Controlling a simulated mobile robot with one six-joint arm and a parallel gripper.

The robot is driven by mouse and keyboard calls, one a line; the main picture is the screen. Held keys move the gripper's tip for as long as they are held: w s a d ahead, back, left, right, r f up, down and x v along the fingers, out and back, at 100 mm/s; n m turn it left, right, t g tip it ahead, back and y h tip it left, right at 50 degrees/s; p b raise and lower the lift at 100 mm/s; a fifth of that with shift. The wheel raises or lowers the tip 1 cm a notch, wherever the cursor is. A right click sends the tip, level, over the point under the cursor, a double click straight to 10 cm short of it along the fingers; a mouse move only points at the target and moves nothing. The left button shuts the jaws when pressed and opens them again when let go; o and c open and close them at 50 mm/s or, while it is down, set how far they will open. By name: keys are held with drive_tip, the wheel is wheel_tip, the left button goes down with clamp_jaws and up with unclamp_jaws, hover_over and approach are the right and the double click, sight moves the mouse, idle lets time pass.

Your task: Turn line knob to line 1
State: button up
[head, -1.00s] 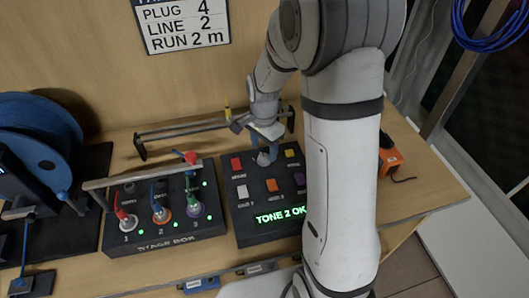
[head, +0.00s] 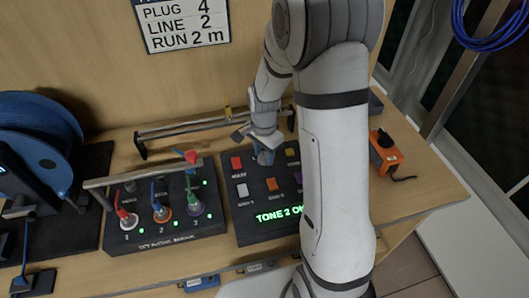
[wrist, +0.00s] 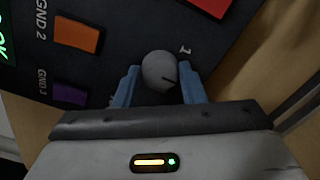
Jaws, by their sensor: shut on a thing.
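The line knob (wrist: 158,68) is a round grey knob on the dark panel (head: 250,218), with a printed "1" beside it in the wrist view. A small dark mark shows on the knob; I cannot tell for sure which line it points to. My gripper (wrist: 160,84) has its blue fingers shut on the knob, one on each side. In the head view my gripper (head: 265,153) is low over the top of the panel, and its fingers mostly hide the knob.
Coloured buttons, including a red one (head: 236,163) and an orange one (head: 273,184), lie close around the knob. The stage box (head: 150,238) with several plugs stands to the left. A raised bar (head: 190,129) runs behind. An orange box (head: 386,152) sits at the right.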

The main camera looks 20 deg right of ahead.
drive_tip(key=shift+c, duration=1)
drive_tip(key=n+b, duration=0.2)
drive_tip(key=n, duration=0.3)
drive_tip(key=shift+n, duration=0.3)
drive_tip(key=n+b, duration=0.1)
drive_tip(key=n, duration=0.5)
drive_tip(key=shift+n, duration=0.3)
drive_tip(key=o, duration=1)
drive_tip(key=shift+r, duration=0.1)
